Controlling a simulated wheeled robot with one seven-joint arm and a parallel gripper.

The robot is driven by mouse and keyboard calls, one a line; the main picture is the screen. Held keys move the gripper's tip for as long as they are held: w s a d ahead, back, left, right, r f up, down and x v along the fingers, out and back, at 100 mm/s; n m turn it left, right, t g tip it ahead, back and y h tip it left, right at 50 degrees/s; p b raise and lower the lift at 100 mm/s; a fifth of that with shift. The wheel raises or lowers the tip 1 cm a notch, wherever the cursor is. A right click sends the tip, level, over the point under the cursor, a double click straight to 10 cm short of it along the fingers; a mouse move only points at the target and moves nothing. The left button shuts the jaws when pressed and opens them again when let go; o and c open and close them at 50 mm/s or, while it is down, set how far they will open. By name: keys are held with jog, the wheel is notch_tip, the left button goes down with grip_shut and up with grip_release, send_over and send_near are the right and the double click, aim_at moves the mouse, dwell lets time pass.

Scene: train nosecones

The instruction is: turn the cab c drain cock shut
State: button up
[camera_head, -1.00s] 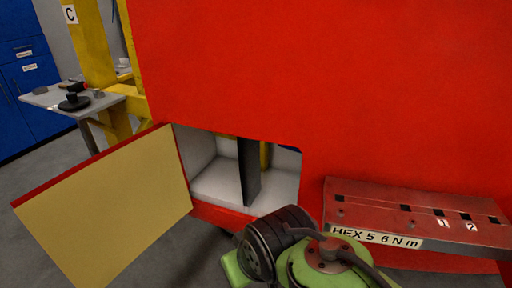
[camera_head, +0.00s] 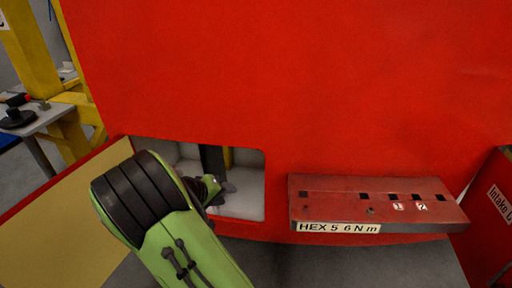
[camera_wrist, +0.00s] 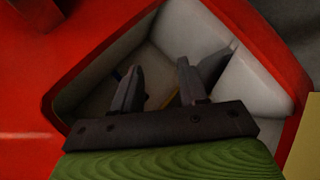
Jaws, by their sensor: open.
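The red nosecone (camera_head: 300,80) has a square opening with a pale recess (camera_head: 243,200) inside; it fills much of the wrist view (camera_wrist: 190,30). A dark upright plate (camera_head: 212,160) and a yellow part (camera_head: 228,155) stand in the recess. My gripper (camera_head: 226,187) is at the opening, partly hidden by my arm. In the wrist view its two dark fingers (camera_wrist: 159,70) are apart and point into the recess, with nothing between their tips. A small yellow piece (camera_wrist: 173,98) shows behind the fingers. I cannot make out the drain cock clearly in either view.
The open cream-faced door (camera_head: 60,225) hangs left of the opening, partly behind my arm. A red shelf (camera_head: 375,198) marked "HEX 5 6 N m" juts out to the right. A grey table (camera_head: 40,118) and yellow post (camera_head: 30,55) stand far left.

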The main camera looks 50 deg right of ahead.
jog(key=w+d+n+h, duration=0.2)
jog(key=d+h, duration=0.2)
jog(key=d, duration=0.7)
jog(key=w+d+n+h, duration=0.2)
jog(key=w+d+h, duration=0.1)
jog(key=d, duration=0.8)
jog(key=shift+f+t+h, duration=0.2)
jog(key=shift+t+h, duration=0.1)
jog(key=shift+h, duration=0.2)
jog(key=shift+d, duration=0.1)
grip_shut()
